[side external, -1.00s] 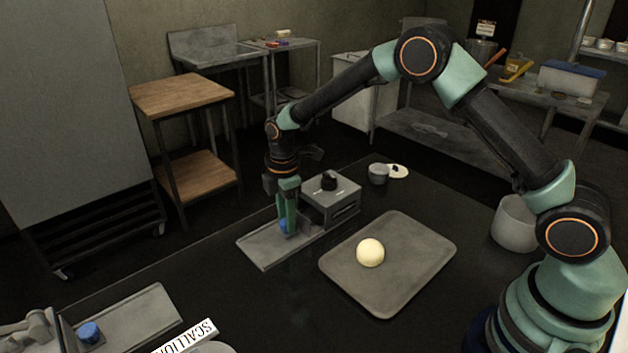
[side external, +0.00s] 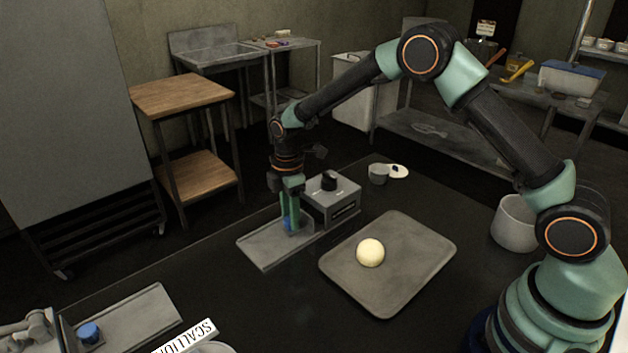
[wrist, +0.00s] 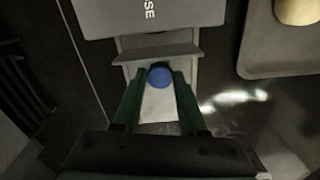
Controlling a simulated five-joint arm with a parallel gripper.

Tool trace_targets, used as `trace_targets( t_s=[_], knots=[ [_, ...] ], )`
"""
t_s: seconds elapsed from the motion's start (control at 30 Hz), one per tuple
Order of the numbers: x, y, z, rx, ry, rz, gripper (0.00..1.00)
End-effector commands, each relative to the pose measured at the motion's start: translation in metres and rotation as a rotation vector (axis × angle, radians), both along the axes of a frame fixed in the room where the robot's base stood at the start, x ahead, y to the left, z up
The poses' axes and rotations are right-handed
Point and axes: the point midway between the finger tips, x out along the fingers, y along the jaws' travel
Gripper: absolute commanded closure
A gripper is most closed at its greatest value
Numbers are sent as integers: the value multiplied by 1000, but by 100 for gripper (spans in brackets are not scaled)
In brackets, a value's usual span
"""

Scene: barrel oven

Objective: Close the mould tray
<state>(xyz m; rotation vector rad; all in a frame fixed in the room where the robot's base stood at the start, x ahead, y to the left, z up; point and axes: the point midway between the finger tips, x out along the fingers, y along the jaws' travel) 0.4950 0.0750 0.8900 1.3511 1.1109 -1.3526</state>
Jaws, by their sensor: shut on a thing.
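The grey box (side external: 332,201) has a black knob on top and a dark slot in its side. A flat grey track (side external: 268,247) extends from it to the left. The blue knob (wrist: 160,74) is between the two green fingers of my gripper (side external: 290,226), which is shut on it. In the wrist view, a raised grey plate (wrist: 156,53) stands just beyond the knob, close to the box. A narrow strip of the track (wrist: 142,41) shows between this plate and the box. The fingers hide most of the knob in the side view.
A grey tray (side external: 420,262) with a pale ball (side external: 370,253) lies to the right of the box. A small grey cup (side external: 378,174) and a white lid stand behind it. A second track with a blue knob (side external: 89,332) is at lower left.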

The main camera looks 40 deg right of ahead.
Motion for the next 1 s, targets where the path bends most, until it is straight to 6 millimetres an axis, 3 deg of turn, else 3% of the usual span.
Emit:
trace_targets(
  t_s=[0.17,0.43,0.47,0.5,0.53,0.87,1.0],
  knots=[
    [0,-28,1,0,-1,-4,100],
    [0,-32,1,0,-1,-5,100],
    [0,-32,1,0,-1,-5,51],
    [0,-32,1,0,-1,-6,36],
    [0,-32,1,0,-1,-5,28],
    [0,-30,2,0,-1,-2,28],
    [1,-30,14,0,-4,-1,28]
  ],
)
